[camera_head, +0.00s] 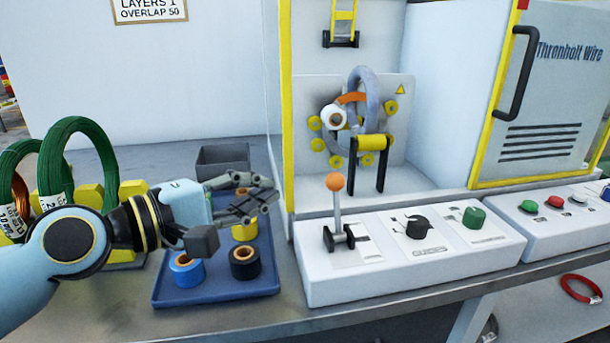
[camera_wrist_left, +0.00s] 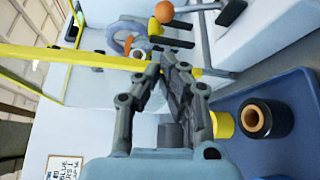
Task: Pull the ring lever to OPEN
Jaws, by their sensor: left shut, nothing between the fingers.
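A lever with an orange ball knob (camera_head: 334,182) stands upright from a black base on the white control panel; its label is too small to read. The knob also shows in the left wrist view (camera_wrist_left: 163,11), beyond the fingertips. A grey ring (camera_head: 369,100) with an orange section stands in the machine's recess behind the panel. My left gripper (camera_head: 273,190) is shut and empty above the blue tray, left of the lever and apart from it. Its closed fingers also show in the left wrist view (camera_wrist_left: 170,62). My right gripper is not in view.
The blue tray (camera_head: 215,299) holds several tape rolls under my left gripper. A dark grey bin (camera_head: 222,160) stands behind it. A black knob (camera_head: 417,227) and a green knob (camera_head: 474,217) sit right of the lever. Green coils (camera_head: 78,125) stand at the left.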

